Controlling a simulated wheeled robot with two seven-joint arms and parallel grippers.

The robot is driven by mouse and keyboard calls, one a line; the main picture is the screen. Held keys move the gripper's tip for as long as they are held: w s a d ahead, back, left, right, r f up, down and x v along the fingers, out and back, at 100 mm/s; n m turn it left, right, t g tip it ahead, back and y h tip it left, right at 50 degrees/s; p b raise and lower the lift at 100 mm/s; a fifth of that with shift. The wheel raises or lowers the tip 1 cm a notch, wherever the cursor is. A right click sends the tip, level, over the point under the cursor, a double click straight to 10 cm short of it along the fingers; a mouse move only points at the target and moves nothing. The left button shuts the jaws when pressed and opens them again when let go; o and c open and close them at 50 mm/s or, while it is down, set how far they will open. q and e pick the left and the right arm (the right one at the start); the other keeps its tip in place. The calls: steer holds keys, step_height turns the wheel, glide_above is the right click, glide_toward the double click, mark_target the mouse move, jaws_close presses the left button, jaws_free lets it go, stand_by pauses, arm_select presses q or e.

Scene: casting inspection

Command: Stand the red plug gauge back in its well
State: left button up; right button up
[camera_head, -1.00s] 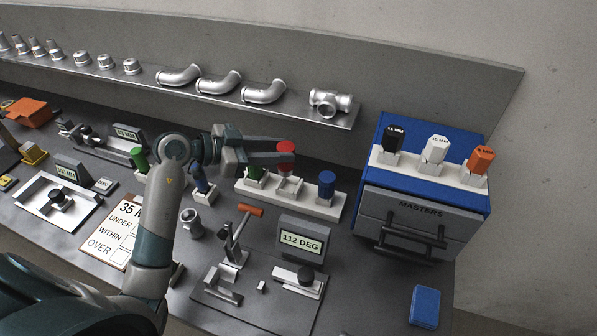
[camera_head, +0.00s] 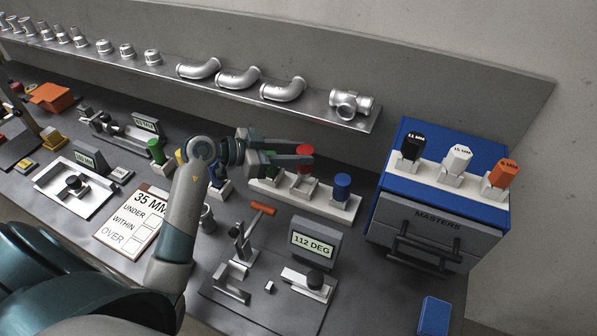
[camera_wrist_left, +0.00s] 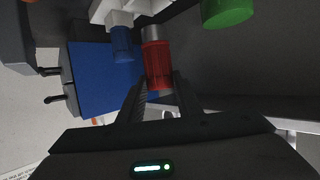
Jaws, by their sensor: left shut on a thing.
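The red plug gauge (camera_head: 306,153) is between the fingertips of my left gripper (camera_head: 298,156), which is shut on it. In the head view it is above the white rack (camera_head: 324,203), over the middle well (camera_head: 303,184), which looks empty; a finger hides its lower part. The left wrist view shows the red handle (camera_wrist_left: 158,66) between the fingers, with its grey metal end pointing away from the gripper. A blue gauge (camera_head: 342,186) stands in the rack's right well. A green gauge in the left well is partly hidden by my gripper. My right gripper is not seen.
The blue masters cabinet (camera_head: 385,214) with black, white and orange gauges stands right of the rack. A 112 DEG display (camera_head: 313,240) and an orange-handled clamp (camera_head: 262,208) stand in front. A shelf of pipe fittings (camera_head: 300,108) runs behind.

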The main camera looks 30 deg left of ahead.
arm_select(q)
steer(key=shift+f, duration=1.2)
steer(key=shift+f, duration=1.85)
steer(key=shift+f+p, duration=0.1)
steer(key=shift+p, duration=0.2)
steer(key=o, duration=1.1)
steer(key=shift+b+v, duration=1.1)
steer(key=shift+v, duration=4.95)
